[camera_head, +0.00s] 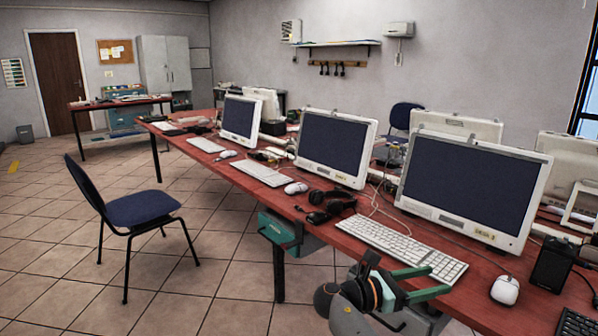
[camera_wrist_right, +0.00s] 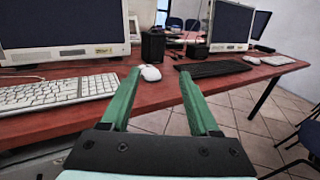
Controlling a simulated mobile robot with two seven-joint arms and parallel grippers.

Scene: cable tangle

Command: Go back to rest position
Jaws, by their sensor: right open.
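My right gripper (camera_head: 441,279) is at the front edge of the long red table (camera_head: 350,255), with its green fingers over the white keyboard's near right end in the head view. The fingers are spread and nothing is between them. In the right wrist view the open fingers (camera_wrist_right: 159,73) point towards the table, with a white mouse (camera_wrist_right: 150,73) beyond their tips. The same mouse (camera_head: 505,290) lies right of the gripper in the head view. My left gripper is not in view.
A white keyboard (camera_head: 385,238) and a large monitor (camera_head: 470,190) stand close to the gripper. Black headphones (camera_head: 330,200) and thin cables lie left of them. A black speaker (camera_head: 552,266) is at the right. A blue chair (camera_head: 140,208) stands on open tiled floor.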

